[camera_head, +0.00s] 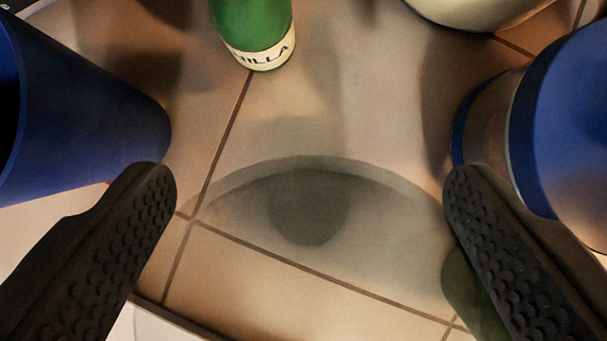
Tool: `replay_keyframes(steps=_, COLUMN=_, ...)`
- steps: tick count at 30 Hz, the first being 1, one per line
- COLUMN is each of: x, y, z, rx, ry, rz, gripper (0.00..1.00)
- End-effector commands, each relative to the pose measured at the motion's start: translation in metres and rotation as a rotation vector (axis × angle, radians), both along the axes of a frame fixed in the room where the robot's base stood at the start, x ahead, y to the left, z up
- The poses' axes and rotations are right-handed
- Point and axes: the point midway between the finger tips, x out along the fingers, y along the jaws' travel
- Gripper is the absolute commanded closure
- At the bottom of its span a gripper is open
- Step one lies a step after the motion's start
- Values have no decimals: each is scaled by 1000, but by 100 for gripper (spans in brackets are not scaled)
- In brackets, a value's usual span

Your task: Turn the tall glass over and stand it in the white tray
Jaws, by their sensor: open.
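My gripper (308,190) is open, with one black, knobbed finger at the lower left and one at the lower right. Between the fingers is a faint, see-through grey shape with a curved upper edge and a darker round patch inside. It looks like the tall glass (385,215) seen from above, but its outline is too faint to be sure. I cannot tell whether the fingers touch it. A pale white surface (150,326) shows at the bottom left, beyond a dark edge; I cannot tell whether it is the white tray.
A blue cup-like object (85,120) stands close to the left finger. A blue-topped container (570,120) stands close to the right finger. A green bottle (252,22) with a pale label stands at the top. A cream round object (475,8) is at the upper right. Tiled surface lies between.

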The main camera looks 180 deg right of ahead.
Motion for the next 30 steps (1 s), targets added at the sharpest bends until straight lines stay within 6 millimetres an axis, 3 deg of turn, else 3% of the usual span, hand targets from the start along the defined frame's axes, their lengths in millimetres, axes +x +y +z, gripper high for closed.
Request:
replay_keyframes(steps=6, x=1, y=0, z=-1, rx=0, ry=0, rz=0, gripper=17)
replay_keyframes(steps=17, x=1, y=0, z=-1, rx=0, ry=0, rz=0, gripper=88)
replay_keyframes(steps=25, x=1, y=0, z=2, rx=1, ry=-2, rz=0, gripper=89)
replay_keyframes(steps=30, x=1, y=0, z=20, rx=1, ry=-3, rz=0, gripper=89)
